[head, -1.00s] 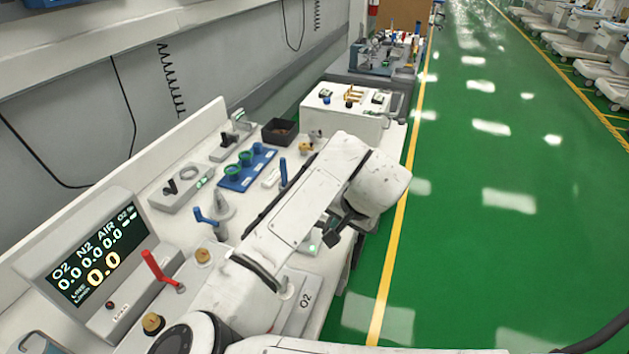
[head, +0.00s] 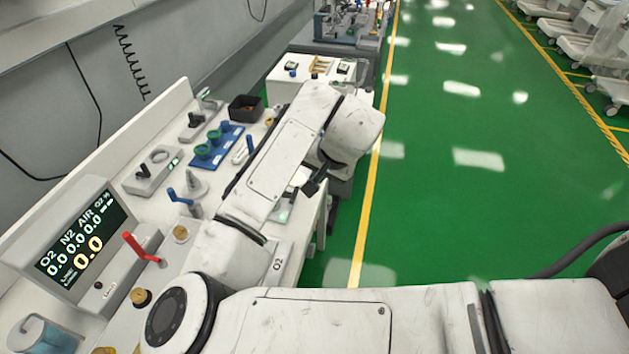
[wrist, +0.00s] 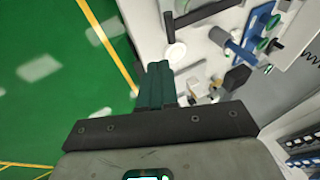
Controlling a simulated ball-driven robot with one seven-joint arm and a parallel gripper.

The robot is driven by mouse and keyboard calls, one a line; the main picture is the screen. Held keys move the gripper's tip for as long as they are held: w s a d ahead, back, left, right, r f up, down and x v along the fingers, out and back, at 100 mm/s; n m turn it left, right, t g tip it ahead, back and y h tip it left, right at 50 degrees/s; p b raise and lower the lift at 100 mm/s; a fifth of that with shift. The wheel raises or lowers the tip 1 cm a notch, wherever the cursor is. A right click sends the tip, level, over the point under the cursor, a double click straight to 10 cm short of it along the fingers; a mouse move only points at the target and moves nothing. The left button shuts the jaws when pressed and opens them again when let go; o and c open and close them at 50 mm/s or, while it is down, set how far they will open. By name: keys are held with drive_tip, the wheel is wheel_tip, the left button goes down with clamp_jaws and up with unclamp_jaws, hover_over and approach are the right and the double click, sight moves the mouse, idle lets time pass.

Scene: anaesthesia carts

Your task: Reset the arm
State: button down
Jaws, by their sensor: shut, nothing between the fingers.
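My gripper (wrist: 162,85) shows in the wrist view with its two dark green fingers close together, shut and empty. It hangs over the edge of the white cart top, near a white round knob (wrist: 175,52). In the head view my white arm reaches across the right side of the cart top (head: 115,206). A dark part at its end (head: 315,180) is small, and its fingers cannot be made out there. My arm hides part of the cart's right edge.
Green floor (head: 460,220) lies clear to the right beyond a yellow line (head: 368,215).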

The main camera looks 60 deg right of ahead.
drive_tip(key=s+r, duration=0.5)
drive_tip(key=r, duration=0.1)
drive_tip(key=shift+a+r+b, duration=0.15)
drive_tip(key=shift+a+b, duration=0.15)
drive_tip(key=shift+a, duration=0.1)
drive_tip(key=d+r+n+h, duration=0.1)
drive_tip(key=d+n+h, duration=0.3)
drive_tip(key=d, duration=0.2)
drive_tip(key=s+a+f+n+g+y, duration=0.2)
drive_tip(key=s+a+f+n, duration=0.3)
drive_tip(key=a+f, duration=0.5)
drive_tip(key=s+a+f+n+g+y, duration=0.2)
drive_tip(key=s+a+f+n, duration=0.3)
drive_tip(key=s+a+f, duration=0.4)
wheel_tip(320, 180, down, 6)
drive_tip(key=shift+s+a+f+y, duration=0.25)
drive_tip(key=shift+s+a+y, duration=0.15)
drive_tip(key=shift+a+y, duration=0.5)
drive_tip(key=shift+a, duration=0.1)
